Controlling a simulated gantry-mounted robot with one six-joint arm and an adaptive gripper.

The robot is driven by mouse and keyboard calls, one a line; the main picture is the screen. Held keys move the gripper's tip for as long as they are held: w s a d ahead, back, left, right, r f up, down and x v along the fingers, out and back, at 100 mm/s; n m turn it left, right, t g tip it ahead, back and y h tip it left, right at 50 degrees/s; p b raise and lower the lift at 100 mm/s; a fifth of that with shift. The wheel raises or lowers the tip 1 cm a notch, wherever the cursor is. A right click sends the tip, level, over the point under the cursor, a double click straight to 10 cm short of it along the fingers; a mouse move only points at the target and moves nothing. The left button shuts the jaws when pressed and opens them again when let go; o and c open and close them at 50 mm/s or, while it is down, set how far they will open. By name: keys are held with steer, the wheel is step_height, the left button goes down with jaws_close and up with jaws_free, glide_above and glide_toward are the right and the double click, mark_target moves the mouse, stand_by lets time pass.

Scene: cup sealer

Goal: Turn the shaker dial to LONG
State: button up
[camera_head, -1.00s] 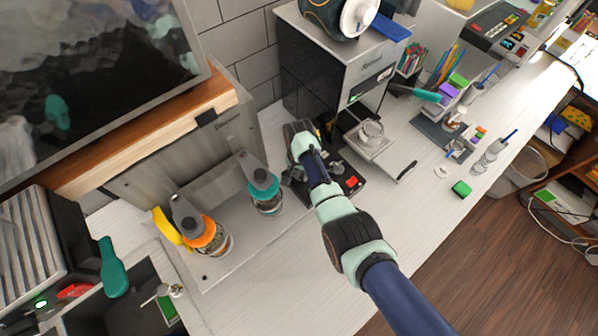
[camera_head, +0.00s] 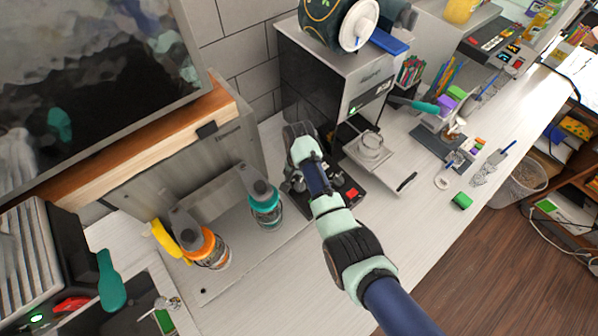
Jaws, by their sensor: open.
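My wrist and gripper (camera_head: 312,172) are at the back of the counter, between the grey two-cup machine and the silver box. The gripper is open, with its fingers largely hidden by my own wrist. Below it lies a low black device (camera_head: 349,194) with a red patch, partly covered by my arm. The grey machine (camera_head: 215,195) on the left carries a teal-topped cup (camera_head: 264,204) and an orange-topped cup (camera_head: 206,247). I cannot tell which unit is the shaker. No dial or LONG marking can be made out.
The silver box (camera_head: 352,75) stands right of my wrist, its tray (camera_head: 388,172) pulled out with a clear cup. A yellow object (camera_head: 166,240) sits beside the orange-topped cup. The front counter is mostly clear apart from my arm.

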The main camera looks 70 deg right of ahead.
mark_target(299, 186)
step_height(299, 186, up, 8)
steer(key=shift+f, duration=0.2)
stand_by(0.5)
